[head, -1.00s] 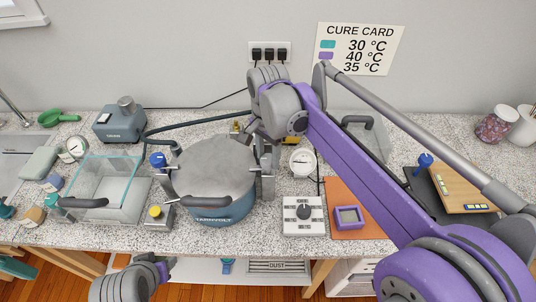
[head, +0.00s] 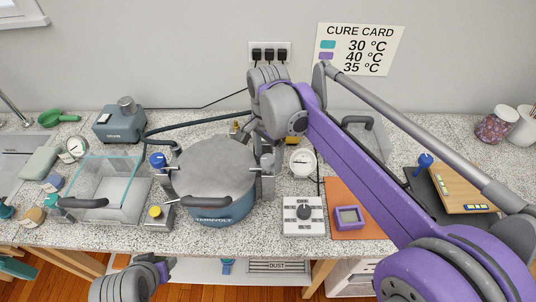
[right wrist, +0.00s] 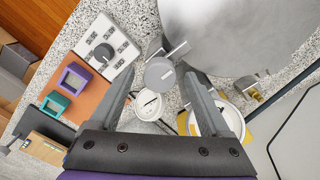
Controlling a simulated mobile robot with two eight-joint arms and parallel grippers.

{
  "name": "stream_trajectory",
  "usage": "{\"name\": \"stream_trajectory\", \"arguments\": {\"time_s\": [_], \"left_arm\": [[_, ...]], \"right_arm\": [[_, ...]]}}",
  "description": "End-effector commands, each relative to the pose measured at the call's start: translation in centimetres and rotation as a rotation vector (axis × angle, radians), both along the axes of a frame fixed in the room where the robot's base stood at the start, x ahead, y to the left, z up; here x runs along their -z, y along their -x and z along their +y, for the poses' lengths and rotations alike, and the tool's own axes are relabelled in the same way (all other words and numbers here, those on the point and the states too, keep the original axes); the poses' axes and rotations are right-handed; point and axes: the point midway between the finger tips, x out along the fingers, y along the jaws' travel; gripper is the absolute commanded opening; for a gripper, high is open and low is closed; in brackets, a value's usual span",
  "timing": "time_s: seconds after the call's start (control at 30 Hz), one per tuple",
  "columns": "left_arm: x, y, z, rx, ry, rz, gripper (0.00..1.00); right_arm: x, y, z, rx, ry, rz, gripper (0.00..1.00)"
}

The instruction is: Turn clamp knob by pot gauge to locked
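The casting pot (head: 222,207) is teal with a broad grey lid (head: 212,160) and stands mid-counter. In the right wrist view the lid (right wrist: 225,30) fills the top right. A round grey clamp knob (right wrist: 158,73) with a flat bar sits at the lid's edge. My right gripper (right wrist: 159,78) is open, its fingertips on either side of this knob with gaps showing. In the head view my right gripper (head: 267,168) is beside the pot's right rim, and the knob is hard to separate from it.
A white round dial (head: 303,162) stands right of the pot. A white box with a black knob (head: 303,215) and an orange mat (head: 352,226) lie in front. A glass box (head: 95,205) and a small yellow-knobbed unit (head: 157,217) stand left of the pot.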

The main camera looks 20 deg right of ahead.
Motion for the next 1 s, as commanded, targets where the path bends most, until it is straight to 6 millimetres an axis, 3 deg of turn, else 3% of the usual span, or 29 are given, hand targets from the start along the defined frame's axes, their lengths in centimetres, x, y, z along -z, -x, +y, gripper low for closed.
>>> {"name": "stream_trajectory", "arguments": {"time_s": [0.27,0.37,0.73,1.0], "left_arm": [[0.0,0.0,0.0,0.0,0.0,0.0,0.5],[-0.2,-0.1,0.0,0.0,0.0,-0.001,0.5],[-0.9,-0.4,0.0,0.0,0.0,-0.007,0.5],[-1.1,-0.5,0.0,0.0,0.0,-0.009,0.5]], "right_arm": [[-0.4,0.0,0.0,-0.001,0.0,0.0,0.81],[-1.5,0.0,0.0,-0.001,0.0,0.0,0.81],[-8.7,0.0,0.0,-0.001,0.0,0.0,0.81],[-10.8,0.0,0.0,0.0,0.0,0.0,0.81]]}}
